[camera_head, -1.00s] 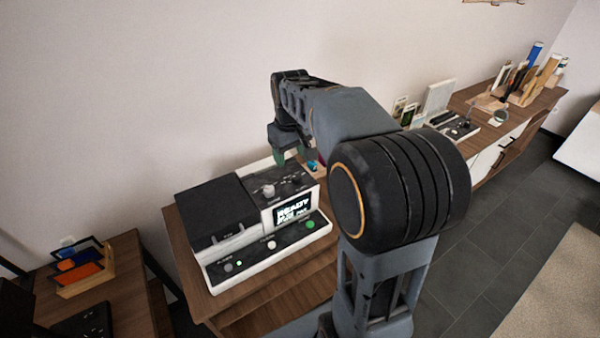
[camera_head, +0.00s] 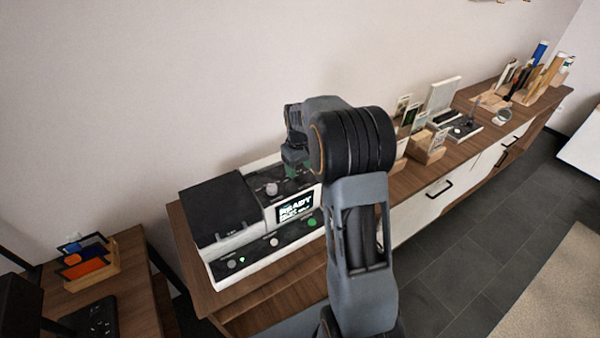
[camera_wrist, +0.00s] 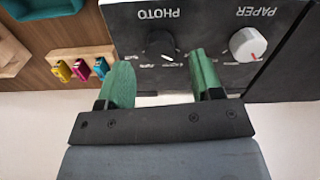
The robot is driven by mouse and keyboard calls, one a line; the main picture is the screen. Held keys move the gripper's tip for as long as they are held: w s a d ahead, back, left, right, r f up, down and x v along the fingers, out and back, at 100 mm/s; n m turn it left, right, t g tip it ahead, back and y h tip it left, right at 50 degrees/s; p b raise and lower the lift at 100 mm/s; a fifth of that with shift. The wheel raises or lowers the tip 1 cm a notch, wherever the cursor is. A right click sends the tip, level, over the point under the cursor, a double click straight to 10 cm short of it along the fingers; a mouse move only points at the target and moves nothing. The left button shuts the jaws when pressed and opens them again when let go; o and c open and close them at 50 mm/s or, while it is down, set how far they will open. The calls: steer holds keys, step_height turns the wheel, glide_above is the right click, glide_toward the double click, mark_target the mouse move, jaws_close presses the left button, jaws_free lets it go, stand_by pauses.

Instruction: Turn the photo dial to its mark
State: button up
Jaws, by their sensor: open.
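The photo dial (camera_wrist: 160,45) is a black knob on the dark top panel of a printer-like machine, under the upside-down word PHOTO in the wrist view. A small white mark shows near its edge, among tiny labels too small to read. My gripper (camera_wrist: 162,72) is open, with its two green fingers on either side of the dial in that view. I cannot tell whether they touch it. In the head view my gripper (camera_head: 296,168) is over the machine's right part (camera_head: 215,266), and the photo dial is hidden there. The white PAPER dial (camera_wrist: 248,45) with a red line sits beside it; it also shows in the head view (camera_head: 272,188).
The machine has a lit READY screen (camera_head: 296,207) and front buttons. The wall is close behind. The sideboard (camera_head: 385,205) carries card holders and frames to the right.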

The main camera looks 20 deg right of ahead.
mark_target(299, 177)
steer(key=shift+f, duration=1.5)
steer(key=c, duration=0.9)
